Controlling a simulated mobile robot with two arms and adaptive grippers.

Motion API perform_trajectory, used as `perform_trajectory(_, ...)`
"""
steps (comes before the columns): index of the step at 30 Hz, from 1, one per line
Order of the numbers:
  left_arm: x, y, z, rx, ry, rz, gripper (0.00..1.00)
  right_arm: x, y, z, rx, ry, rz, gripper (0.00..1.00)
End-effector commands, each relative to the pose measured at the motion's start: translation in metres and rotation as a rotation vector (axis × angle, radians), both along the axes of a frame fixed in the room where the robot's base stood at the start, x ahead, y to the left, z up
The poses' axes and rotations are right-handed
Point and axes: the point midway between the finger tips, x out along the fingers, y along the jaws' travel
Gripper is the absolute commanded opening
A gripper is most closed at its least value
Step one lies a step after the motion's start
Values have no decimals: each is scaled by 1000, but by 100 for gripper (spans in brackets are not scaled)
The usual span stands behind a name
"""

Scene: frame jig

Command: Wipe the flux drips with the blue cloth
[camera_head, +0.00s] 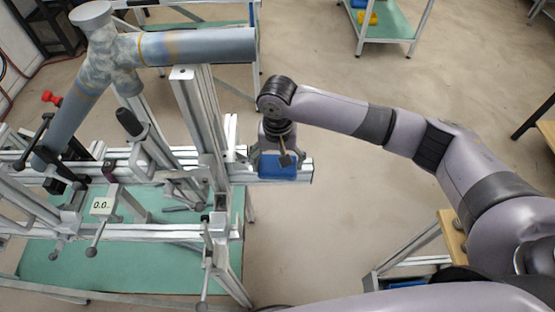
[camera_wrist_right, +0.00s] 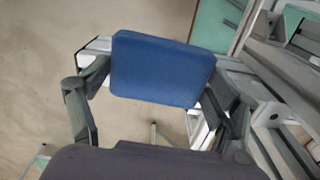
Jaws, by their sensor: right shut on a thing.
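My right gripper (camera_head: 279,158) is shut on the blue cloth (camera_head: 278,168), a flat folded pad, at the right end of a silver rail of the frame jig (camera_head: 298,172). In the right wrist view the cloth (camera_wrist_right: 162,70) spans between the two fingers, with the rail behind it. Whether the cloth touches the rail I cannot tell. I cannot make out separate flux drips on the jig. My left gripper is not in view.
A grey tube frame (camera_head: 195,47) with a mottled joint rises on the jig at the upper left. A green-topped cart (camera_head: 390,22) stands at the back.

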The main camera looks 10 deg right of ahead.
Motion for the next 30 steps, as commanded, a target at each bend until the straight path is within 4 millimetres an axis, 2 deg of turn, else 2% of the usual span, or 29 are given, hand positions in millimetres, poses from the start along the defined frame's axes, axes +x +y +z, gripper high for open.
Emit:
perform_trajectory(8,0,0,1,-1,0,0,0,4,0,-1,1,-1,-1,60)
perform_trajectory(21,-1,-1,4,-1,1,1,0,38,-7,0,0,0,0,60)
perform_trajectory(30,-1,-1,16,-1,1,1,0,39,-8,0,0,1,0,60)
